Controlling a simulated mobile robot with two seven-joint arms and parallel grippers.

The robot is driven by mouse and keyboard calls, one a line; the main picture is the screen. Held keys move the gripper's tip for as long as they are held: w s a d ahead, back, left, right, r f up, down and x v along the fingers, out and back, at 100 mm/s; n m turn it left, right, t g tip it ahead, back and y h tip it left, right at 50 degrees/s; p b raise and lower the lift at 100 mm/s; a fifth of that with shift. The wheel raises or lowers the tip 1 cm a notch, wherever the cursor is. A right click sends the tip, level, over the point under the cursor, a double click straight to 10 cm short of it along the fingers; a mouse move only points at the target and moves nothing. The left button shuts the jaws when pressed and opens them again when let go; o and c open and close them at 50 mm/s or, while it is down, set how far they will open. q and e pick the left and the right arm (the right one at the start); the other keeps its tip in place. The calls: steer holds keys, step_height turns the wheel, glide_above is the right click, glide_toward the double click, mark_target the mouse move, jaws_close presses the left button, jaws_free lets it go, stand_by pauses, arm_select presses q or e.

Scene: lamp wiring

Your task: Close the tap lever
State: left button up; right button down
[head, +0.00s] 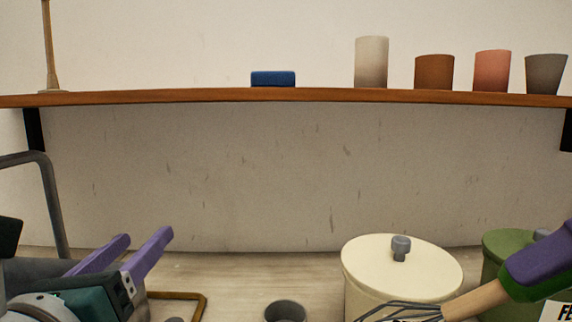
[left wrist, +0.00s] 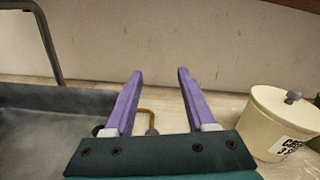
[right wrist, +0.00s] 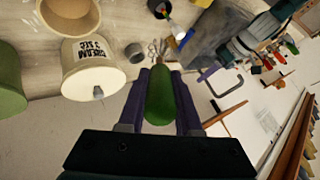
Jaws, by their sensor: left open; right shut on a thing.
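The grey tap pipe (head: 52,200) arches up at the left of the head view. It also shows in the left wrist view (left wrist: 47,45), over the dark grey sink (left wrist: 55,95). I cannot clearly make out the tap lever. My left gripper (head: 146,240), with purple fingers, is open and empty to the right of the pipe. Its fingers point toward the wall in the left wrist view (left wrist: 160,76). My right gripper (head: 537,262) is shut on a whisk (head: 475,300). The whisk's green handle (right wrist: 160,95) lies between the fingers in the right wrist view.
A cream canister (head: 400,265) and a green canister (head: 505,245) stand at the right. A dark cup (head: 285,311) and a bent brass-coloured rod (head: 203,305) are on the counter. A wooden shelf (head: 200,98) bears several cups and a blue block (head: 273,79).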

steer(key=shift+r+p, duration=0.5)
steer(key=shift+r, duration=0.5)
arm_select(q)
step_height(320, 180, up, 3)
steer(key=shift+r, duration=0.1)
